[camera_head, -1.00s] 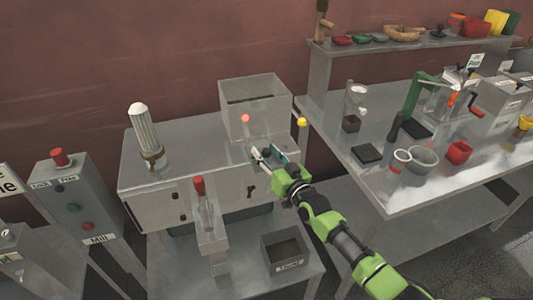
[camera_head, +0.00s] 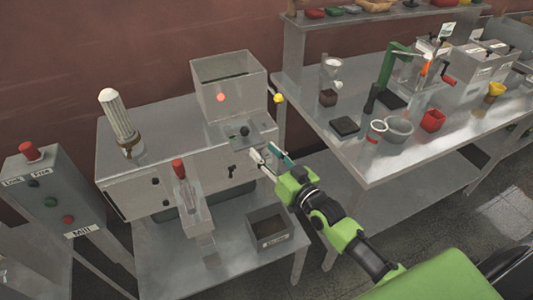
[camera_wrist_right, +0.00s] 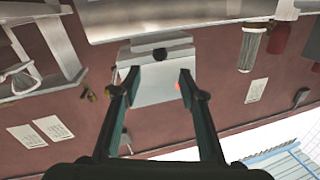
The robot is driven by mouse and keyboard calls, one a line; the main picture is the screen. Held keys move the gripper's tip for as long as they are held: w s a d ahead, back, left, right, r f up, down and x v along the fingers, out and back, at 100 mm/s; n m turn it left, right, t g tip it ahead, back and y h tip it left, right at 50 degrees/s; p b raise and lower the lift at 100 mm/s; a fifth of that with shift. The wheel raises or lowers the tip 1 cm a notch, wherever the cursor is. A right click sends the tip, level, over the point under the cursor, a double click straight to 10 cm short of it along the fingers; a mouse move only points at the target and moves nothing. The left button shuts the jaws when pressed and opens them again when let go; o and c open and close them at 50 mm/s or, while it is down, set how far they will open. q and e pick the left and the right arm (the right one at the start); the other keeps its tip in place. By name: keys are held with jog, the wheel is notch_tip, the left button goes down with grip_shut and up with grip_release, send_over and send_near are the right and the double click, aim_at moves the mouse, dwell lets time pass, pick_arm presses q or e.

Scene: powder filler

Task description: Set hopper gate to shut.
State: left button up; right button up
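The grey box-shaped hopper (camera_head: 230,92) stands on the right of the filler's metal cabinet (camera_head: 155,155). A black round knob (camera_head: 245,131) sits on a small plate just below the hopper's front; I take this as the gate handle. It also shows in the right wrist view (camera_wrist_right: 159,54), beyond the fingertips and between their lines. I cannot tell how the gate is set. My right gripper (camera_head: 264,153) is open and empty, in front of and below the knob, apart from it. It shows open in the wrist view too (camera_wrist_right: 158,82). My left gripper is out of view.
A white ribbed cylinder (camera_head: 118,115) stands on the cabinet. A yellow ball (camera_head: 278,98) is beside the hopper. The right-hand table (camera_head: 370,165) holds cups and tools.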

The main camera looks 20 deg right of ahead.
jog(key=shift+s, duration=0.1)
jog(key=c, duration=0.4)
jog(key=shift+d+r+m, duration=0.1)
jog(key=shift+r+m, duration=0.1)
jog(key=shift+m, duration=0.3)
jog(key=c, duration=0.6)
jog(key=m, duration=0.2)
jog(key=shift+s+d+r+m+h, duration=0.1)
jog(key=shift+d+r+m+h, duration=0.05)
jog(key=shift+r+m+h, duration=0.2)
grip_shut()
jog(key=m+g+p, duration=0.2)
jog(key=m, duration=1)
send_near(247, 133)
jog(key=p+x, duration=0.2)
jog(key=x, duration=0.3)
jog(key=shift+w+p, duration=0.25)
jog(key=shift+p, duration=0.05)
jog(key=shift+x, duration=0.75)
jog(key=shift+f, duration=0.1)
